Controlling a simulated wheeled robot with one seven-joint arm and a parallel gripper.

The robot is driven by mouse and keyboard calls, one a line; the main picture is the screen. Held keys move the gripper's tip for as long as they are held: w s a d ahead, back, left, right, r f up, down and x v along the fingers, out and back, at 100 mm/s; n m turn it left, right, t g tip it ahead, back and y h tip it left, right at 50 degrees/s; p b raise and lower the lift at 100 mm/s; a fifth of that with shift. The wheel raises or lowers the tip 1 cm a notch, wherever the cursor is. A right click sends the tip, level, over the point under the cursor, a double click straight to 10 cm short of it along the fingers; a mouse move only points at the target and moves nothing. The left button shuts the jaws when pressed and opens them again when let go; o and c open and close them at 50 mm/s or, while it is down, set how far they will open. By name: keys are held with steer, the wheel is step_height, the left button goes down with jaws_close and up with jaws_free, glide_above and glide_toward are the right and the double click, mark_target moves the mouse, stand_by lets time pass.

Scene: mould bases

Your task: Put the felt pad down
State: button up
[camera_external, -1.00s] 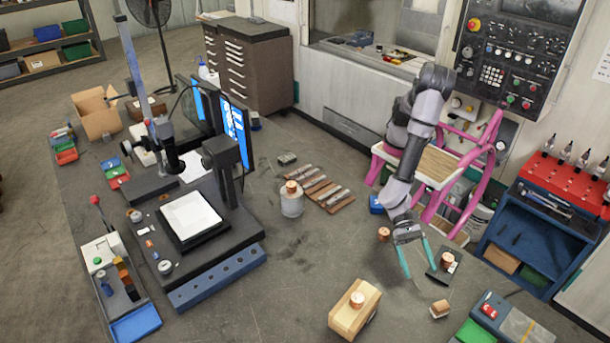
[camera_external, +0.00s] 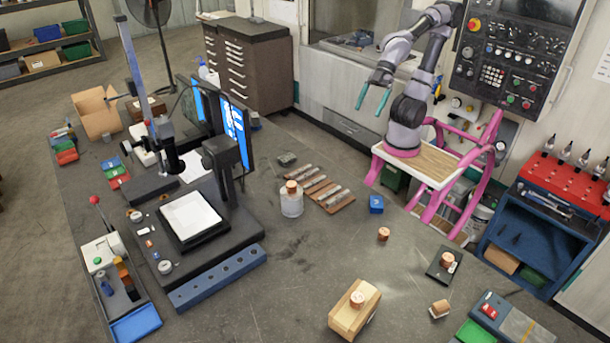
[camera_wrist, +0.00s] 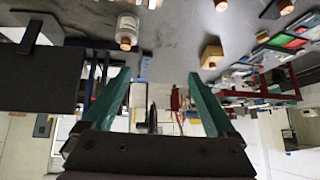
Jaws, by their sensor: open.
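My gripper (camera_external: 369,111) is raised high at the back, above the table's far right side, and its teal fingers are apart with nothing between them. It also shows open and empty in the wrist view (camera_wrist: 158,76). No felt pad stands out for certain. A flat dark pad (camera_external: 436,275) lies on the table at right with a copper cylinder (camera_external: 447,259) on it. I cannot tell whether either of these is the felt pad. My gripper is far from both and touches nothing.
A wooden block (camera_external: 345,318) with a copper piece stands at the table's front. The measuring stand fills the left. The table's middle is mostly bare.

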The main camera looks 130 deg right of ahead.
steer(key=s+m, duration=0.5)
steer(key=s, duration=0.2)
steer(key=shift+s+a+f+g+y, duration=0.2)
steer(key=shift+s+f+g+y, duration=0.1)
steer(key=shift+s+g, duration=0.1)
stand_by(0.7)
